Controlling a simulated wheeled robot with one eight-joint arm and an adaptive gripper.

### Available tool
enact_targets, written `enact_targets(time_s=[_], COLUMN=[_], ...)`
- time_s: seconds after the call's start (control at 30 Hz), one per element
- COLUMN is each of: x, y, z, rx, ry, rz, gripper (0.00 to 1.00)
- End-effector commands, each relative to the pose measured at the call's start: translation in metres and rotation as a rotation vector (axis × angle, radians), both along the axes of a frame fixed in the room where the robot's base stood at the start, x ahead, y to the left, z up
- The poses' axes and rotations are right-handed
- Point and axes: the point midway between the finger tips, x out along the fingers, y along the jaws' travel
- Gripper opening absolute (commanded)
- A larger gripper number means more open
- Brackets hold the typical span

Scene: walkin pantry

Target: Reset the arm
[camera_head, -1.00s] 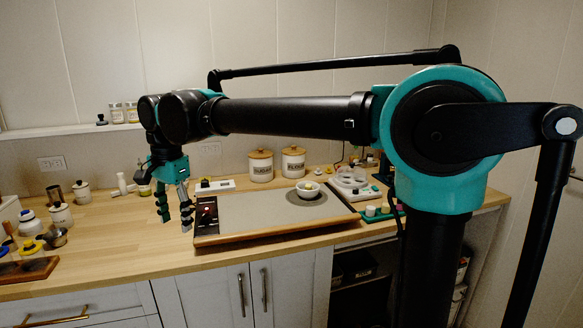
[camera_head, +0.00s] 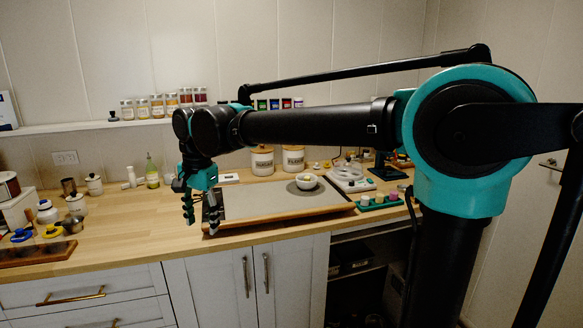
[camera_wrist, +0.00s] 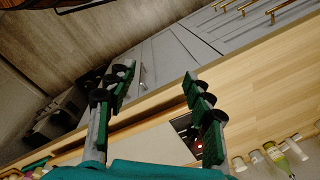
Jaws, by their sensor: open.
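My gripper (camera_head: 201,208) hangs fingers-down in front of the left end of the grey board in the head view. Its two fingers are apart with nothing between them. In the wrist view my gripper (camera_wrist: 158,95) is open too, with the counter edge and cabinet fronts beyond its fingers. My arm stretches across the head view from the right.
The wooden counter (camera_head: 130,222) is clear just left of my gripper. Pots and jars stand farther left, and a dark wooden tray (camera_head: 40,252) lies at the front left. White canisters (camera_head: 262,162) stand behind the board. A shelf (camera_head: 90,126) holds several spice jars.

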Motion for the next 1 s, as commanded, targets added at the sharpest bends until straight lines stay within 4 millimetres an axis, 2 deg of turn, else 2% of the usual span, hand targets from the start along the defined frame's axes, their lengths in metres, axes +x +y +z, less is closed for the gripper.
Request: enact_targets(time_s=[0.27, 0.37, 0.5, 0.67, 0.8, 0.9, 1.0], x=[0.034, 0.046, 0.052, 0.04, 0.015, -0.008, -0.03], y=[-0.074, -0.117, -0.191, -0.272, -0.335, -0.37, -0.394], z=[-0.04, -0.063, -0.102, -0.148, -0.186, -0.211, -0.229], rx=[0.016, 0.019, 0.013, -0.013, -0.054, -0.088, -0.12], ry=[-0.047, -0.077, -0.133, -0.199, -0.253, -0.285, -0.307], rz=[0.05, 0.081, 0.138, 0.205, 0.263, 0.302, 0.334], gripper=[0.52, 0.52, 0.52, 0.52, 0.52, 0.52, 0.52])
